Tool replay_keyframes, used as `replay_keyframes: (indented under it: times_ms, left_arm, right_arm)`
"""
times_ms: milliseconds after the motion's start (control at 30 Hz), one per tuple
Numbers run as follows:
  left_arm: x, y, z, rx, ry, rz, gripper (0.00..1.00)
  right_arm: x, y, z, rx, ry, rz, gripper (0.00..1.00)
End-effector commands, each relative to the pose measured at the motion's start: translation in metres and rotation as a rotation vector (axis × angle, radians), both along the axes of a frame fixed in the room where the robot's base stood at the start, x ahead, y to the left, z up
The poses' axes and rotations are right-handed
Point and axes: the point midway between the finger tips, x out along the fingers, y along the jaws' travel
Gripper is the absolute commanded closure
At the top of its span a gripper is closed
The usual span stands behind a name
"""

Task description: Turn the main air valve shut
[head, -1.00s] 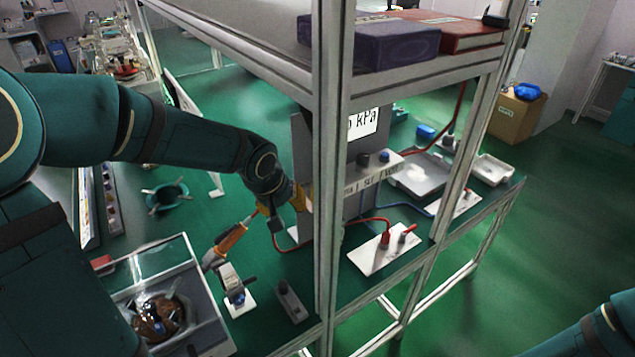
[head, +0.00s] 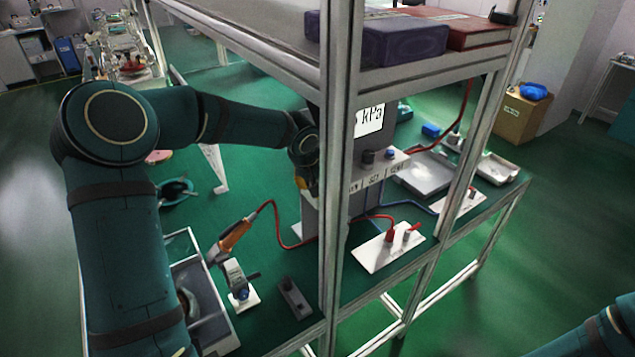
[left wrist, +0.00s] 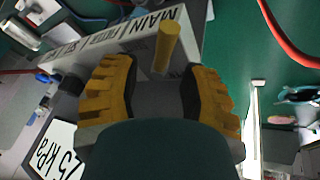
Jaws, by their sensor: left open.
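The main air valve shows in the left wrist view as a yellow lever (left wrist: 167,45) beside the printed word MAIN on a white label strip (left wrist: 115,38). My left gripper (left wrist: 160,72) is open, with its yellow, dark-padded fingers spread to either side of the lever's near end. No finger visibly touches the lever. In the head view my left gripper (head: 307,184) is at the left side of the grey pressure unit (head: 335,218), partly behind the shelf post. The lever is hidden there. My right gripper is out of view; only part of the right arm shows at bottom right.
A shelf post (head: 338,150) stands close in front of the unit, with a shelf overhead carrying a purple box (head: 405,40). An orange-handled tool (head: 234,236) on a red hose (head: 275,225) sits at left. A white plate (head: 378,252) with red fittings lies right of the post.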

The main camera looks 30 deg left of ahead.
Motion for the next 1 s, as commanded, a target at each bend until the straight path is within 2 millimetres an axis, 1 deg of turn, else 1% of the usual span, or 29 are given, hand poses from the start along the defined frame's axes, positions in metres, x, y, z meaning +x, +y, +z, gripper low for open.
replay_keyframes:
  times_ms: [100,400,433,467,500,567,1000]
  left_arm:
    - [0.0031,-0.0003,-0.0071,0.0,0.0,-0.001,0.57]
    - [0.0039,-0.0001,-0.0086,0.001,-0.001,-0.001,0.57]
    - [0.0038,-0.0001,-0.0086,0.001,-0.001,-0.001,0.54]
    - [0.0038,-0.0001,-0.0086,0.001,-0.001,-0.001,0.64]
    - [0.0038,-0.0001,-0.0086,0.0,0.0,-0.001,0.78]
    - [0.0038,-0.0001,-0.0086,0.0,0.0,-0.001,0.99]
    - [0.0035,-0.0006,-0.0097,0.0,0.0,0.002,1.0]
  right_arm:
    - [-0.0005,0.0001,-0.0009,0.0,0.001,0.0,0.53]
    - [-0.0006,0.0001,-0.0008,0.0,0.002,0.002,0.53]
    - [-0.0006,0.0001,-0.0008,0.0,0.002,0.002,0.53]
    - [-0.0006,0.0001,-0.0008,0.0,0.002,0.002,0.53]
    - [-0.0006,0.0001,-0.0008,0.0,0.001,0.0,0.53]
    - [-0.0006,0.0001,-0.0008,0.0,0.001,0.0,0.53]
    - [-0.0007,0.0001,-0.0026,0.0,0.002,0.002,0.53]
